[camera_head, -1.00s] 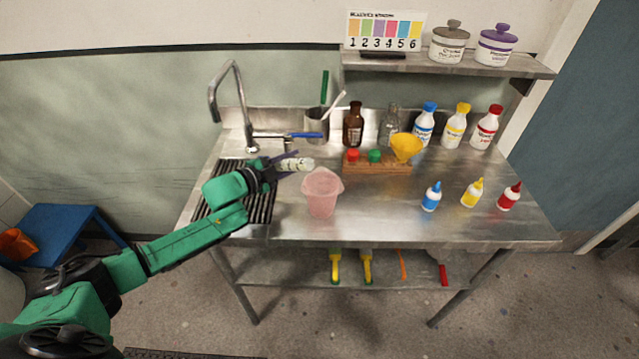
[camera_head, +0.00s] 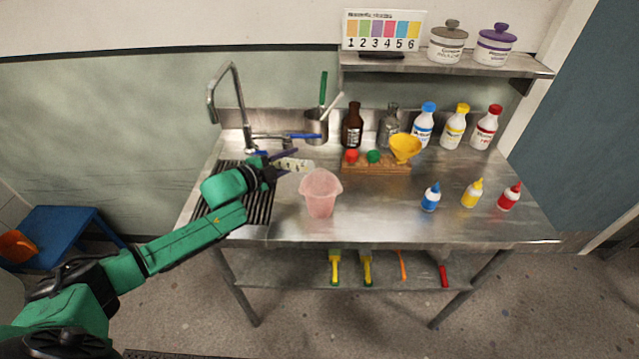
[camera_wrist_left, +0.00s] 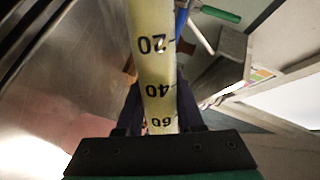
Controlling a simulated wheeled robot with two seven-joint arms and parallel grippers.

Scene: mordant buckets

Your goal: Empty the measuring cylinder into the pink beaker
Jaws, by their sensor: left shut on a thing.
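The measuring cylinder (camera_head: 295,165) is pale and lies nearly level, its free end pointing right. In the left wrist view the cylinder (camera_wrist_left: 153,45) looks yellowish, with black marks 20, 40 and 60. My left gripper (camera_head: 275,168) is shut on it, above the drain grooves' right side. The pink beaker (camera_head: 320,196) stands upright on the steel table, right of and nearer the front than the cylinder's free end. I cannot tell whether liquid is in either vessel. My right gripper is not in view.
A wooden rack (camera_head: 378,166) with red and green caps and a yellow funnel (camera_head: 405,148) stands right of the beaker. A tap (camera_head: 240,105) and a metal pot (camera_head: 316,125) are behind. Small dropper bottles (camera_head: 431,197) stand to the right. The table front beside the beaker is clear.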

